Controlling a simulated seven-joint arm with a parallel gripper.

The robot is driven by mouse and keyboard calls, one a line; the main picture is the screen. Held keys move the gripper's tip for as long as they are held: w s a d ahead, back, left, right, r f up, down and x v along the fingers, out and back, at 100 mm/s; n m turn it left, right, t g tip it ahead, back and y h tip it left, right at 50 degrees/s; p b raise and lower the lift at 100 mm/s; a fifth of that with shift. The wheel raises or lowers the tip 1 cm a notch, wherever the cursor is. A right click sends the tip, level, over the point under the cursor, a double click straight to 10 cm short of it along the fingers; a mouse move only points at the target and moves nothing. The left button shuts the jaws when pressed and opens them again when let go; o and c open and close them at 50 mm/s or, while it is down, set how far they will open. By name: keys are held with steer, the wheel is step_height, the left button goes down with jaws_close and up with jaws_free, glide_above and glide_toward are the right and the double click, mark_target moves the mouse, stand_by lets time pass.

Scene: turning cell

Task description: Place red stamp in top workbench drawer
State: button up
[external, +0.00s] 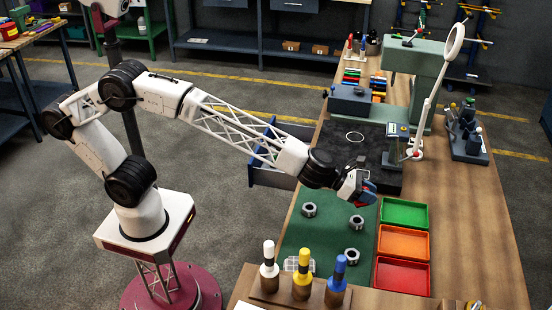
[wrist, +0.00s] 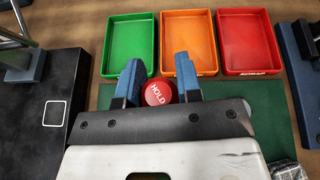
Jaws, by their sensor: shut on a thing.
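My gripper (external: 368,190) is above the green mat, near the black plate's front edge. In the wrist view, the blue fingers of my gripper (wrist: 158,84) are shut on the red stamp (wrist: 158,93), whose round face reads "HOLD". In the external view only a little red of the stamp (external: 361,200) shows beside the fingers. A drawer (external: 272,179) with blue-grey sides sticks out from the workbench's left side, behind my forearm. My arm hides part of it, and I cannot see inside it fully.
Green (external: 404,213), orange (external: 403,243) and red (external: 402,274) trays stand right of the green mat (external: 325,237). Several metal nuts lie on the mat. Three colour-topped stamps (external: 302,280) stand in front. A black plate (external: 352,143) and a magnifier lamp (external: 437,85) are behind.

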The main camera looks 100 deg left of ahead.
steer(key=shift+a+r, duration=0.1)
steer(key=shift+w+a+r, duration=0.15)
steer(key=shift+w+r, duration=0.1)
stand_by(1.7)
steer(key=s+d+f+m+h, duration=0.1)
steer(key=s+f+m+h, duration=0.1)
steer(key=s, duration=0.8)
steer(key=s+d+f+m+g+h, duration=0.1)
steer(key=s+d+f+m+h, duration=0.1)
steer(key=s, duration=0.8)
steer(key=s+d+f+m+h, duration=0.1)
steer(key=s+f+m+h, duration=0.1)
steer(key=s, duration=0.8)
steer(key=shift+s+d+g+h, duration=0.2)
steer(key=shift+d+g+h, duration=0.1)
steer(key=shift+h, duration=0.1)
steer(key=shift+w+f, duration=0.15)
steer(key=w, duration=0.5)
steer(key=w+f, duration=0.1)
steer(key=w, duration=0.4)
steer(key=w+d, duration=0.1)
steer(key=w, duration=0.4)
steer(key=shift+w+d+f, duration=0.1)
steer(key=shift+w+f, duration=0.1)
steer(key=shift+w, duration=0.15)
